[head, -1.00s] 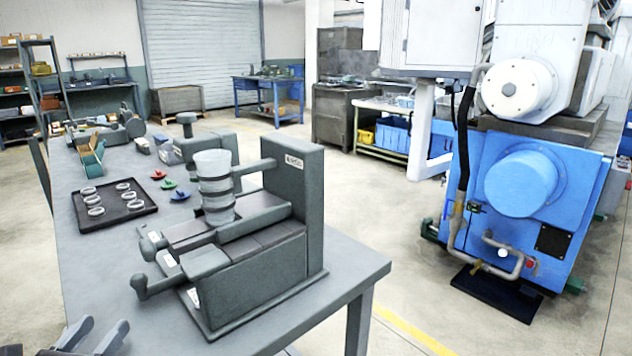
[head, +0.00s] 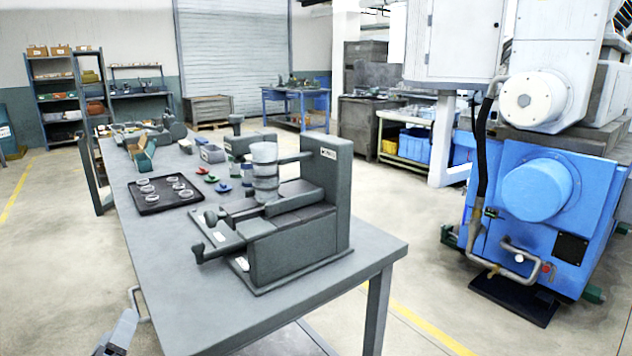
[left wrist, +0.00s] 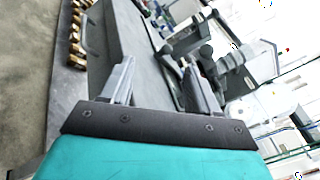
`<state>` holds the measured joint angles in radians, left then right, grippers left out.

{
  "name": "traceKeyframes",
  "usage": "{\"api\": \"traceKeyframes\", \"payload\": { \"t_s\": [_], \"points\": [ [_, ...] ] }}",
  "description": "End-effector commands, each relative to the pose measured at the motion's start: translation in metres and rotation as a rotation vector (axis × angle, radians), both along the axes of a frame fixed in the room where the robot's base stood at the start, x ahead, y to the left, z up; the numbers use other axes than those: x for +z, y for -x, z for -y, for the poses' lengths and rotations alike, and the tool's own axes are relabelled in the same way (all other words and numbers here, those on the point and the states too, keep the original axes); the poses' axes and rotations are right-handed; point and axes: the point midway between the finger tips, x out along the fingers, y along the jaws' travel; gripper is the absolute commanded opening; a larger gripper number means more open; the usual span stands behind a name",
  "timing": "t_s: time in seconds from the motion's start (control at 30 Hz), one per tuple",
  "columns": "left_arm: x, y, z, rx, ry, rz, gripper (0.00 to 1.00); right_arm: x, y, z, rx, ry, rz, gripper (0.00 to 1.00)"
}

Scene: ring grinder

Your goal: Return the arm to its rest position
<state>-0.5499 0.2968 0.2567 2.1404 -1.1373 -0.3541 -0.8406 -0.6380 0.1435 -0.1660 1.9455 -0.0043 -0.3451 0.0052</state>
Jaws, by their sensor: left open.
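My left gripper (head: 118,335) shows at the bottom left edge of the head view, beside the table's left edge and only partly in frame. In the left wrist view my left gripper (left wrist: 162,78) has its two fingers well apart with nothing between them. The ring grinder (head: 295,215), a grey machine with levers and a clear stacked cylinder (head: 265,172), stands on the near end of the table. My gripper is apart from it. My right gripper is in neither view.
The grey table (head: 165,245) carries a dark tray (head: 165,203) of several rings and small coloured parts (head: 222,188). A big blue and white machine (head: 540,190) stands on the right. The floor left of the table is clear.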

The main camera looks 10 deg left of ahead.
Motion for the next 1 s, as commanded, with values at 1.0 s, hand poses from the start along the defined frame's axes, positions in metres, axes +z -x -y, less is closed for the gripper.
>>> {"api": "traceKeyframes", "payload": {
  "t_s": [1.0],
  "points": [
    [-0.136, 0.130, 0.213, 0.970, 1.943, -0.317, 0.61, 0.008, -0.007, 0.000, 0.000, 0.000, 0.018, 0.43]
  ]
}}
